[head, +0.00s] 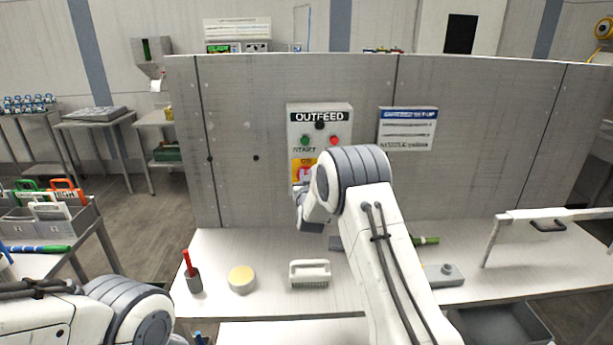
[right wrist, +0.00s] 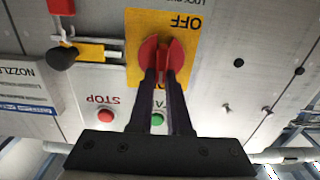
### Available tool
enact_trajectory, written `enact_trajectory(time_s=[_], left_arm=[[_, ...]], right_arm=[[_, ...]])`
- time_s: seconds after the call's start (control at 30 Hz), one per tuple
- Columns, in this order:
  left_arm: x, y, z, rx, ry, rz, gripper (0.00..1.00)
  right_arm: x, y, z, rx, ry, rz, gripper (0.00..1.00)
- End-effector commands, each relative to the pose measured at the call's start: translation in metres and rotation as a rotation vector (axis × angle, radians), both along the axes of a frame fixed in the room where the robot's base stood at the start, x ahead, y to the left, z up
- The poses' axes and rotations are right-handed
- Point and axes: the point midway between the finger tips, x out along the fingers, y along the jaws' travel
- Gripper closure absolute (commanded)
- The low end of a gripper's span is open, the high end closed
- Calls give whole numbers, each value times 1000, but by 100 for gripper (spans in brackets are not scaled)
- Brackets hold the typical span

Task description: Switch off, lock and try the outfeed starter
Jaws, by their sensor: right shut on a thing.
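The OUTFEED starter (head: 319,112) is a grey box on the upright panel, with a green START button (head: 305,140) and a red STOP button (head: 334,140). Below them is a yellow plate (head: 296,166), mostly hidden by my right arm. In the right wrist view, which is upside down, my right gripper (right wrist: 166,72) is shut on the red rotary handle (right wrist: 149,52). The word OFF shows on the yellow plate (right wrist: 188,22); the fingers hide part of the plate. A black ball knob (right wrist: 62,57) sits by a yellow slide bar (right wrist: 97,52) beside the plate. My left gripper is out of view.
The bench below holds a red-handled tool in a cup (head: 194,282), a round yellow-topped tub (head: 242,279) and a white brush (head: 309,271). A rack at left holds an orange-handled item (head: 68,190). A notice (head: 407,127) hangs right of the starter.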

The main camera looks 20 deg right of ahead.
Motion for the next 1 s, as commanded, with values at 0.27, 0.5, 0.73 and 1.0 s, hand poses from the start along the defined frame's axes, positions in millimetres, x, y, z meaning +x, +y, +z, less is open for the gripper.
enact_trajectory(time_s=[0.27, 0.5, 0.73, 1.0], left_arm=[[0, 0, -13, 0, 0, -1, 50], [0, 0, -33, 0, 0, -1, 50], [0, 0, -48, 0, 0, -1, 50], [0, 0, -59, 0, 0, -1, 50]], right_arm=[[0, 1, -3, -89, 24, -1, 100], [1, 5, -4, -272, 76, 0, 100], [2, 9, -5, -480, 137, -1, 100], [3, 12, -7, -727, 208, 0, 100]])
